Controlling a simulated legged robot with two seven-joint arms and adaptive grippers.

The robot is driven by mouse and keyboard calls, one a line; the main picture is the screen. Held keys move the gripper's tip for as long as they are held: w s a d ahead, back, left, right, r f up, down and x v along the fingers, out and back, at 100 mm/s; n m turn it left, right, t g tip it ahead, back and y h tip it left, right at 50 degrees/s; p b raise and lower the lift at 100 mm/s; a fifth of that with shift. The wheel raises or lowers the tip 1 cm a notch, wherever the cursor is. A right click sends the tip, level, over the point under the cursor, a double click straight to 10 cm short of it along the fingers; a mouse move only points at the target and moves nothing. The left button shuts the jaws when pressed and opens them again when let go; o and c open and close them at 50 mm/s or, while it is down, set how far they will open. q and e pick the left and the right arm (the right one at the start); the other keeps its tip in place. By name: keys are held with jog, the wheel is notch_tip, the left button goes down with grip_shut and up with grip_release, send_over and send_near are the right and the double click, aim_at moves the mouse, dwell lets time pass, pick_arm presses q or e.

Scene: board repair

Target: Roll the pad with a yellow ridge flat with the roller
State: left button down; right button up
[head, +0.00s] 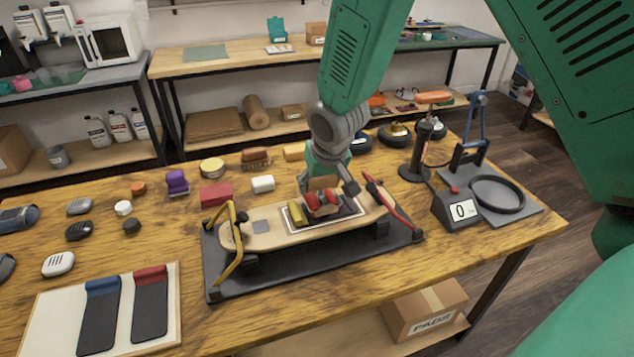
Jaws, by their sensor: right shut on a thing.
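The pad (352,211) is a dark rectangle with a pale border on top of the wooden board (262,239). A yellow ridge (296,214) stands at its left end. My right gripper (325,188) is above the pad, pointing down and shut on what looks like the roller (321,204), which has red parts and a brownish piece between the fingers. The roller is just right of the yellow ridge, low over the pad; I cannot tell whether it touches. The fingers hide part of the roller and pad. My left gripper is not in view.
A yellow clamp (232,245) and a red clamp (390,212) stand at the board's ends on a black base (290,276). Small blocks line the back. A tray with two dark pads (168,340) lies front left.

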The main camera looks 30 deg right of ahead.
aim_at(334, 184)
jog(key=shift+d+f, duration=0.25)
jog(key=shift+f, duration=0.05)
jog(key=shift+a+f, duration=0.2)
jog(key=shift+a, duration=0.1)
jog(key=shift+d, duration=0.1)
